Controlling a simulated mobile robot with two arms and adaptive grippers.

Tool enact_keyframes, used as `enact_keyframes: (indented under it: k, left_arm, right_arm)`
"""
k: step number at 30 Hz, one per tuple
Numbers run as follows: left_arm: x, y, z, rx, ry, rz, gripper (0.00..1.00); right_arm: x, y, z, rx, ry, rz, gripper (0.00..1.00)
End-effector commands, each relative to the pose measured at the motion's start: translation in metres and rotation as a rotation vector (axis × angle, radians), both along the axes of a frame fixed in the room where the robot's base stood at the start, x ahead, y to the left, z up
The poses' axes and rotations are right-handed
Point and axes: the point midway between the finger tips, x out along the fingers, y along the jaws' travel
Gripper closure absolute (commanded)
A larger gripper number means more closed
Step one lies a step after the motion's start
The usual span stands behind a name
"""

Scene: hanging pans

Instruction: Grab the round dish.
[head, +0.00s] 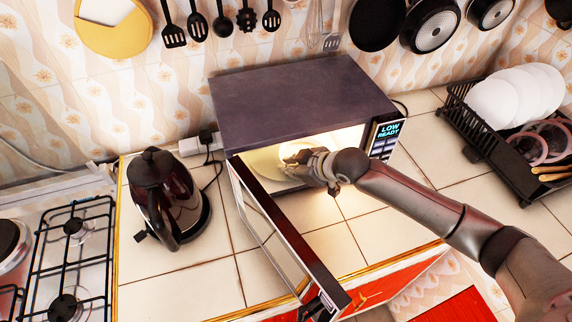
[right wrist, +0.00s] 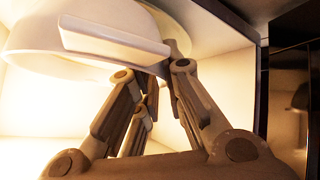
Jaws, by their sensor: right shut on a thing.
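The round dish (right wrist: 85,65) is pale and has a flat tab-like handle on its side. It is inside the lit, open microwave (head: 300,95). In the head view the dish (head: 290,150) shows only in part, behind my right gripper (head: 318,165). My right gripper reaches in through the microwave's front opening and is shut on the dish. In the right wrist view its fingers (right wrist: 155,100) are up against the underside of the dish as pictured, and the exact contact is partly hidden. My left gripper cannot be made out.
The microwave door (head: 275,235) stands open toward the front, left of my right arm. A dark kettle (head: 165,195) and a gas stove (head: 70,250) are on the left. A dish rack with plates (head: 515,95) is on the right. Pans (head: 430,25) hang above.

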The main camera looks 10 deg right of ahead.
Motion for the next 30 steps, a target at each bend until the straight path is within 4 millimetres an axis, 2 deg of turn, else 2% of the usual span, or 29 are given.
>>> enact_keyframes:
  k: [15, 21, 30]
  left_arm:
    - [0.0, 0.0, -0.035, 0.0, 0.0, 0.0, 0.68]
    - [0.0, 0.0, -0.042, 0.0, 0.001, 0.0, 0.68]
    - [-0.001, 0.0, -0.046, 0.0, 0.001, 0.0, 0.68]
  right_arm:
    - [-0.087, -0.066, -0.002, -0.003, -0.002, 0.0, 1.0]
    - [-0.108, -0.082, -0.001, -0.002, -0.002, 0.0, 1.0]
    - [-0.122, -0.091, 0.001, 0.0, -0.002, 0.0, 1.0]
